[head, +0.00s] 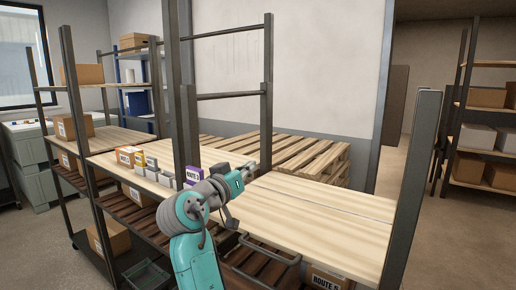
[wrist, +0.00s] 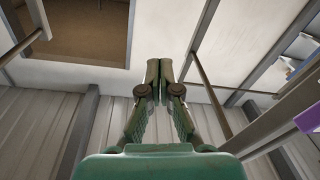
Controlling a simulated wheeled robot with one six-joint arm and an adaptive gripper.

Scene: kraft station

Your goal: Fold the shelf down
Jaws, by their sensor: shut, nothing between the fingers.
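A light wooden shelf board (head: 325,218) lies flat in the right bay of the dark metal rack, about level with the wooden shelf to its left. My gripper (head: 250,168) is over the back left corner of this board, near the upright post; I cannot tell whether it touches anything. In the wrist view my gripper (wrist: 159,66) is shut and empty, with its fingertips together, pointing towards the pale wall. The board does not clearly show in the wrist view. My arm hides part of its left edge.
Rack posts stand beside the board, including a right front post (head: 410,190). Slatted pallets (head: 300,157) are stacked behind. A metal bar (head: 265,248) and slatted lower shelf lie under the board.

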